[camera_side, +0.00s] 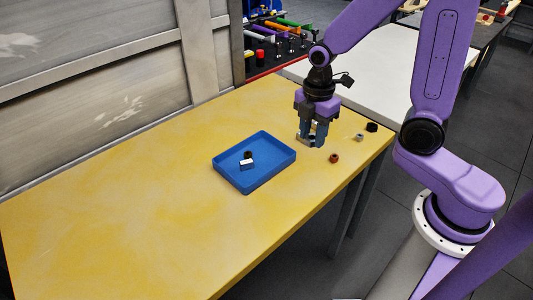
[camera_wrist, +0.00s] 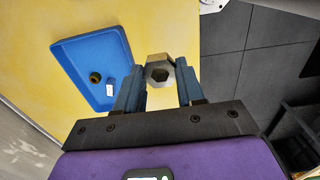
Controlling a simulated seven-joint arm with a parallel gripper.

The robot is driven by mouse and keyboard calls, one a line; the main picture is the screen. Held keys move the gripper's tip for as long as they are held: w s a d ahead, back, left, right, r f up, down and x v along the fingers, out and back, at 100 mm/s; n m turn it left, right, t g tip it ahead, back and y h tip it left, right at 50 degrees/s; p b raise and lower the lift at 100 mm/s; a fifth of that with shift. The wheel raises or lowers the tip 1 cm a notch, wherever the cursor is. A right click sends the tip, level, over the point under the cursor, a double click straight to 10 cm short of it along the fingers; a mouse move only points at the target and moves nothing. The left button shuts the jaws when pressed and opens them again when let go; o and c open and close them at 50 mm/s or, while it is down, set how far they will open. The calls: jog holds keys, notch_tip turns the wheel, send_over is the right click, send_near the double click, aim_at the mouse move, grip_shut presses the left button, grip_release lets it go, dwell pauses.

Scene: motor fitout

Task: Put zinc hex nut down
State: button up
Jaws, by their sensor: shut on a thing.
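My gripper (camera_wrist: 160,78) is shut on a zinc hex nut (camera_wrist: 159,60), a grey metal nut with its hole facing the wrist camera. In the side view my gripper (camera_side: 313,141) points down over the yellow table, to the right of the blue tray, and the nut (camera_side: 312,137) shows only in part between the fingers. From these views I cannot tell whether the nut touches the table.
The blue tray (camera_side: 226,177) holds a dark round piece (camera_side: 248,154) and a white-topped block (camera_side: 246,164). On the yellow table (camera_side: 120,210), a brown nut (camera_side: 334,158), a grey nut (camera_side: 359,137) and a black piece (camera_side: 372,127) lie right of my gripper. The table's front left is clear.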

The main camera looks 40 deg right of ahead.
jog(key=w+f, duration=0.1)
jog(key=w, duration=0.1)
jog(key=w+f, duration=0.1)
jog(key=w, duration=0.1)
jog(key=w+f, duration=0.1)
jog(key=w, duration=0.2)
jog(key=shift+a+f, duration=0.1)
jog(key=shift+a, duration=0.2)
send_over(273, 157)
jog(key=s, duration=0.1)
notch_tip(273, 157, down, 5)
jog(key=shift+r, duration=0.1)
jog(key=shift+w+f, duration=0.45)
jog(key=shift+f, duration=1.65)
jog(key=shift+f, duration=0.15)
jog(key=o, duration=1.1)
notch_tip(273, 157, up, 12)
jog(key=shift+r, duration=0.2)
